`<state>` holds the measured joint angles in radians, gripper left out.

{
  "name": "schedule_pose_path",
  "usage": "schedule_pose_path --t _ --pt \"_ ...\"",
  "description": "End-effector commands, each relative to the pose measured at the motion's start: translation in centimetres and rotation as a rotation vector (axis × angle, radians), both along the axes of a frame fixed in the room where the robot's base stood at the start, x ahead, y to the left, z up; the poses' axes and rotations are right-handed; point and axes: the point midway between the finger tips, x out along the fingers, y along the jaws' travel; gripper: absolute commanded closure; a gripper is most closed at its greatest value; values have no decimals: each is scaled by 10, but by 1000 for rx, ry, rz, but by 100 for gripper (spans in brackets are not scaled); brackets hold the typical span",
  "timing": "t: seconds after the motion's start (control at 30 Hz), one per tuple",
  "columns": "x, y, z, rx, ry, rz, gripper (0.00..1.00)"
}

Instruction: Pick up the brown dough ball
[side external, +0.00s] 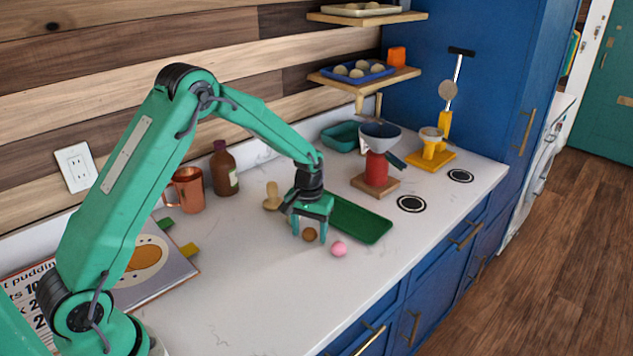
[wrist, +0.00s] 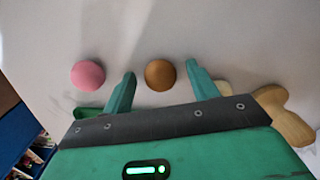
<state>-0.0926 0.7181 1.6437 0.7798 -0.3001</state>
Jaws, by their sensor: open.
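The brown dough ball (side external: 309,235) lies on the white counter in the side external view. It also shows in the wrist view (wrist: 160,74), between the two fingertips and a little beyond them. My gripper (side external: 309,234) is open and points down around the ball's place, with its fingers apart. In the wrist view my gripper (wrist: 158,80) shows two green fingers with a gap between them. I cannot tell whether either finger touches the ball. A pink ball (side external: 339,249) lies just right of the gripper; in the wrist view it (wrist: 88,75) is outside the left finger.
A green tray (side external: 362,222) lies right behind my gripper. A wooden piece (side external: 271,196) lies to its left. The counter in front is clear.

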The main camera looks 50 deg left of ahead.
Motion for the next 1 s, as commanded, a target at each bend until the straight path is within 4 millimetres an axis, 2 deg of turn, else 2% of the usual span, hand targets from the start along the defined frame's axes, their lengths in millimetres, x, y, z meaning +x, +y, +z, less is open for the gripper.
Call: schedule_pose_path --t 0.1,0.3,0.33,0.77,1.0 --pt "0 0 0 0 0 0 43" --pt "0 0 0 0 0 0 82" --pt "0 0 0 0 0 0 86" --pt "0 0 3 0 -1 0 86" --pt "1 0 20 0 -3 0 86"
